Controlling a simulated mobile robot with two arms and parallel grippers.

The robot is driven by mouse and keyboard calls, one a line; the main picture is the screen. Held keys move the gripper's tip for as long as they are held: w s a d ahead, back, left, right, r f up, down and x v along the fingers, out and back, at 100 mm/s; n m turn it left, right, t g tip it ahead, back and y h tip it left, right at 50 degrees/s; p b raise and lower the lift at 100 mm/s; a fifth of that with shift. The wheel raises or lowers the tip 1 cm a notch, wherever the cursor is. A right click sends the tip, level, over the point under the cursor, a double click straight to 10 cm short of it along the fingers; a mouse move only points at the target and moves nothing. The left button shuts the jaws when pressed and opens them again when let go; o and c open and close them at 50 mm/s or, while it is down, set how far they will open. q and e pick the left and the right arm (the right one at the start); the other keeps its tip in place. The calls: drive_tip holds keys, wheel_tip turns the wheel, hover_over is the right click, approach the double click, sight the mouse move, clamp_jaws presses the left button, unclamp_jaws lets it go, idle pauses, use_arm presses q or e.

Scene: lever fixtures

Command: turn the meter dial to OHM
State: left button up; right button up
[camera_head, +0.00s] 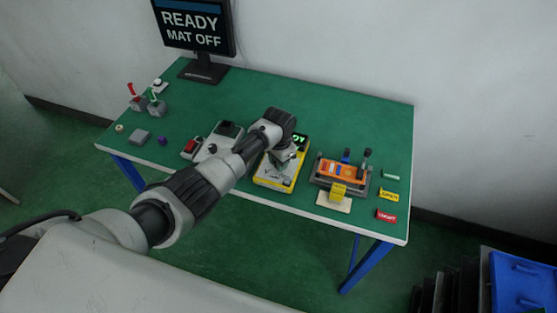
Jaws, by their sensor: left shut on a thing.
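The meter (268,180) is a yellow-edged box with a light face and a green lit display (300,142) at its far end. It lies near the middle of the green table's front edge. My left arm reaches in from the left, and my left gripper (285,162) is over the meter's face, pointing down. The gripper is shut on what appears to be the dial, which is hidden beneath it. The dial's pointer and most of its markings cannot be read. My right gripper is not in view.
An orange lever fixture (340,170) stands right of the meter, with a yellow block (338,191) in front. A red tag (386,216) and a yellow tag (389,195) lie at the right. A grey device (215,143) is left of the meter. A monitor (195,28) stands behind.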

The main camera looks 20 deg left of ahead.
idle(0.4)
use_arm(q)
drive_tip(key=o, duration=0.9)
wheel_tip(320, 180, up, 11)
drive_tip(key=shift+f+b, duration=0.1)
drive_tip(key=shift+b, duration=0.3)
